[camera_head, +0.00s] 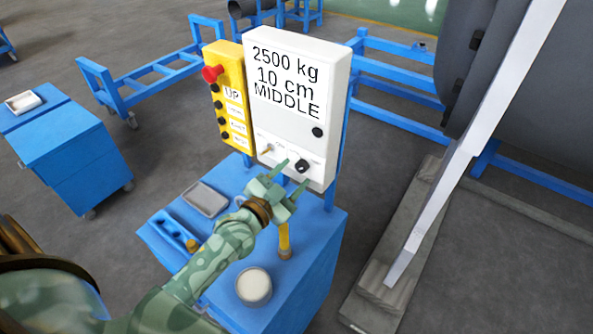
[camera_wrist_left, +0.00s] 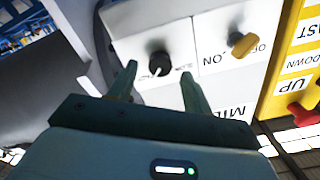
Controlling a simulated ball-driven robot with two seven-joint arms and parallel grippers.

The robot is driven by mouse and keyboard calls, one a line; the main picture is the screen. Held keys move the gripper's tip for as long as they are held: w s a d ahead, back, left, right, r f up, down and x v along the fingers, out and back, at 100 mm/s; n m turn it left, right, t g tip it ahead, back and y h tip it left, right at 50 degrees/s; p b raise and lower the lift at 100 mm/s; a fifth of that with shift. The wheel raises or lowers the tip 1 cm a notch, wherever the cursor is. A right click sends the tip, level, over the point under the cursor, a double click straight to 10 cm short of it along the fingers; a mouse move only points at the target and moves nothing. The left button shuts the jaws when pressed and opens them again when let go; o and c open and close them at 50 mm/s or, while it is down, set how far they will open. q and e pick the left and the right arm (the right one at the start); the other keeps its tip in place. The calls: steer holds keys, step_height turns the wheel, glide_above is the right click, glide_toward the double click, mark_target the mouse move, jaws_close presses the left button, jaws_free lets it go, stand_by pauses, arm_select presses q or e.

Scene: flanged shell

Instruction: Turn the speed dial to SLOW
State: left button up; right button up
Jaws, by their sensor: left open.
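The white control box (camera_head: 297,100) stands upright, and its display reads 2500 kg, 10 cm, MIDDLE. The speed dial (camera_head: 302,166) is a black round knob low on its front face. It also shows in the left wrist view (camera_wrist_left: 159,62), with a white pointer mark; its small labels are too blurred to read. My left gripper (camera_head: 293,174) is open in front of the dial. In the left wrist view its green fingers (camera_wrist_left: 159,72) stand on either side of the dial, apart from it. My right gripper is in neither view.
A brass OFF/ON switch (camera_wrist_left: 243,45) sits beside the dial. A yellow button box (camera_head: 229,98) with a red knob (camera_head: 212,73) adjoins the control box. Below is a blue cart (camera_head: 325,222) with a grey tray (camera_head: 205,199) and a round white-topped container (camera_head: 254,286).

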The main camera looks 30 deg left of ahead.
arm_select(q)
steer(key=shift+w+d, duration=0.15)
steer(key=shift+w, duration=0.95)
steer(key=shift+c, duration=0.3)
steer(key=c, duration=0.9)
